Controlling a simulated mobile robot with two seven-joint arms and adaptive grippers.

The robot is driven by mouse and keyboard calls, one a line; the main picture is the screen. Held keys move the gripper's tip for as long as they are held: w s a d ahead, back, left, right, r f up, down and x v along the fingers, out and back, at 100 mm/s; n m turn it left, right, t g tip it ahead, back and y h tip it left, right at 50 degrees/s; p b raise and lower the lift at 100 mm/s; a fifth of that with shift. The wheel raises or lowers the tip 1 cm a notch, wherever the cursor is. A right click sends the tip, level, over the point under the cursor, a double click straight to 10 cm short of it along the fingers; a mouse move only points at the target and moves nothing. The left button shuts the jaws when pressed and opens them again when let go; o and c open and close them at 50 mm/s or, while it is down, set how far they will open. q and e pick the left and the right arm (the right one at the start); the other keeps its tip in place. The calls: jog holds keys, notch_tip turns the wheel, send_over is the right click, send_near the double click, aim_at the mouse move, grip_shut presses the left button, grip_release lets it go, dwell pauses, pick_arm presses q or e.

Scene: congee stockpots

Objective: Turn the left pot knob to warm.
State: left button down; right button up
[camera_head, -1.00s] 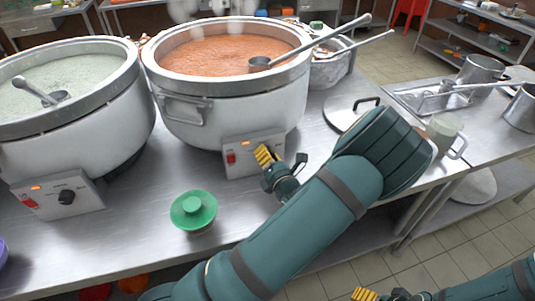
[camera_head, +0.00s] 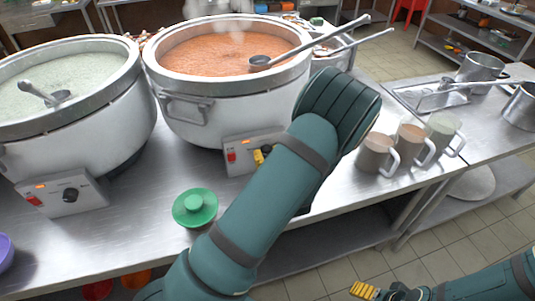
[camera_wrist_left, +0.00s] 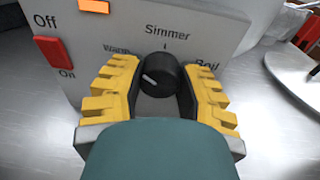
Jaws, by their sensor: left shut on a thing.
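Two pots stand on the counter. The left one (camera_head: 122,117) holds pale green congee; its panel has a black knob (camera_head: 69,195), with no gripper near it. The right one (camera_head: 235,107) holds orange congee. My left gripper (camera_head: 262,156) is at the right pot's panel (camera_head: 231,168), mostly hidden by my forearm. In the left wrist view its yellow fingers (camera_wrist_left: 160,98) are shut on that panel's black knob (camera_wrist_left: 168,73). The knob's white mark points left, roughly toward "Warm". My right gripper (camera_head: 365,291) is low at the bottom edge, its opening unclear.
Several mugs (camera_head: 375,152) stand right of my left arm. A ladle (camera_head: 260,62) leans in the orange congee. The red switch (camera_wrist_left: 53,55) is left of the held knob.

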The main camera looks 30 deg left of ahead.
pick_arm(q)
jog(key=shift+f+n+b, duration=0.1)
jog(key=shift+n+b, duration=0.3)
jog(key=shift+n, duration=0.8)
jog(key=c, duration=0.5)
grip_release()
jog(key=v, duration=1.2)
